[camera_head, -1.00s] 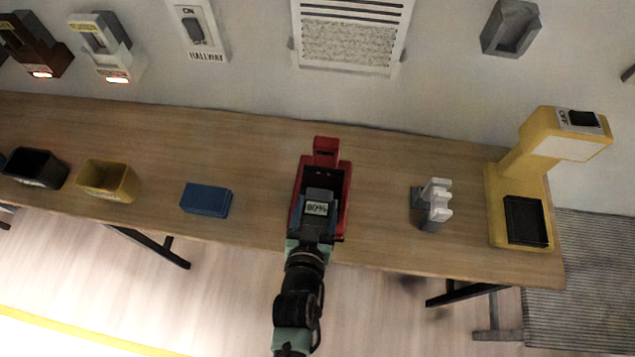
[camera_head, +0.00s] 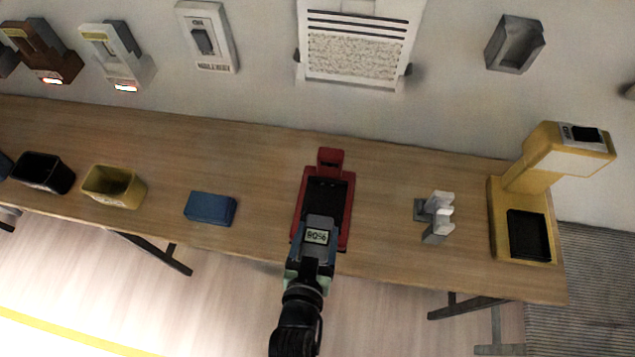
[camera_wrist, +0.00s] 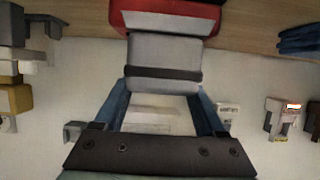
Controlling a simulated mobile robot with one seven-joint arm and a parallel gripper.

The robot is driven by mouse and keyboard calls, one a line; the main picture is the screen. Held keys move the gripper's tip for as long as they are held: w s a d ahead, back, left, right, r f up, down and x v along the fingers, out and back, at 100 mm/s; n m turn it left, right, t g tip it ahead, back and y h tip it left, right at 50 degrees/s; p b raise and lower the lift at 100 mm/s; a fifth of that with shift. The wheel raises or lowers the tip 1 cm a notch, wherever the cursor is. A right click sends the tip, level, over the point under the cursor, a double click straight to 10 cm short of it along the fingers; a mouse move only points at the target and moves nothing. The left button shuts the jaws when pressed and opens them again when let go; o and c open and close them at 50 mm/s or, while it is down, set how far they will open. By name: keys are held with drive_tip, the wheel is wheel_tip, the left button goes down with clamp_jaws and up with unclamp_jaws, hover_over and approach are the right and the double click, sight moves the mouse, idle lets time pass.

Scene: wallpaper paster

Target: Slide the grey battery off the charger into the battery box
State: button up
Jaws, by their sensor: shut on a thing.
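The grey battery (camera_head: 317,237), with an "80%" label, is held by my gripper (camera_head: 313,252) at the near end of a red cradle (camera_head: 346,222) on the table. The cradle appears to be the charger; its dark bed (camera_head: 326,192) is bare at the far part. In the wrist view the battery (camera_wrist: 165,58) has a dark band and sits between my gripper's blue fingers (camera_wrist: 160,95), with the red cradle (camera_wrist: 170,18) just beyond it. Whether the battery still touches the bed is hidden. I cannot tell which container is the battery box.
A blue block (camera_head: 210,208), a yellow bin (camera_head: 113,187) and a black bin (camera_head: 43,173) stand to the left. A grey-white holder (camera_head: 436,217) and a yellow machine (camera_head: 520,205) stand to the right. Bare table (camera_head: 385,190) lies on both sides of the cradle.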

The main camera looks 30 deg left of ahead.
sight(313, 255)
idle(0.3)
drive_tip(key=shift+s+d+p, duration=0.2)
drive_tip(key=shift+s+d, duration=0.1)
drive_tip(key=shift+s, duration=0.65)
drive_tip(key=shift+s+d+p, duration=0.15)
drive_tip(key=shift+s+d, duration=0.1)
drive_tip(key=shift+s, duration=0.65)
